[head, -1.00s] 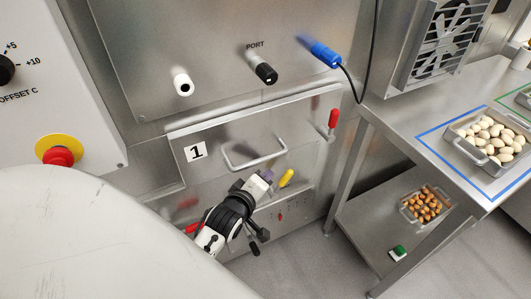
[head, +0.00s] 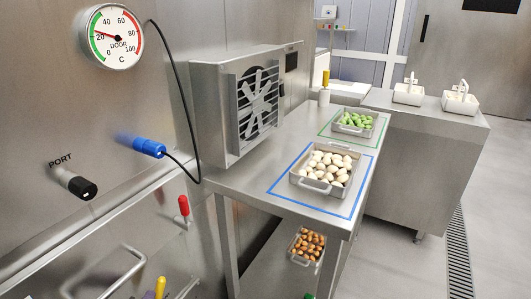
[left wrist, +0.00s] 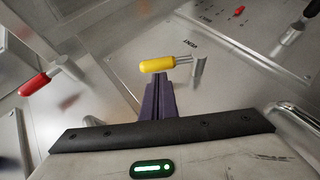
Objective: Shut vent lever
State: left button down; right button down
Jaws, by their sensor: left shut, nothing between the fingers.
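The vent lever has a yellow grip (left wrist: 158,65) on a metal stem, beside a VENT label in the left wrist view. The grip lies roughly crosswise there, just beyond my fingertips. Its yellow end (head: 161,287) also shows at the bottom edge of the head view. My left gripper (left wrist: 156,78) has dark purple fingers pressed together with nothing between them. The tips are very close to the yellow grip; I cannot tell if they touch it. In the head view only a bit of purple finger shows beside the yellow end. My right gripper is not in view.
A red-handled lever (head: 184,206) sits on the door edge near a bar handle (head: 108,275). A blue plug (head: 149,147) with a black cable is above. A steel table (head: 240,185) with filled trays stands to the right, under a fan unit (head: 257,100).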

pick_arm(q)
jog(key=s+d+f+m+g+h, duration=0.1)
jog(key=s+d+f+m+h, duration=0.2)
jog(key=s+d+m, duration=0.5)
jog(key=s+d+f+m+g+h, duration=0.2)
jog(key=s+d+f+m, duration=0.4)
jog(key=s+d+m, duration=0.3)
jog(key=shift+f+m+h, duration=0.2)
jog(key=shift+m+h, duration=0.3)
jog(key=shift+m, duration=0.6)
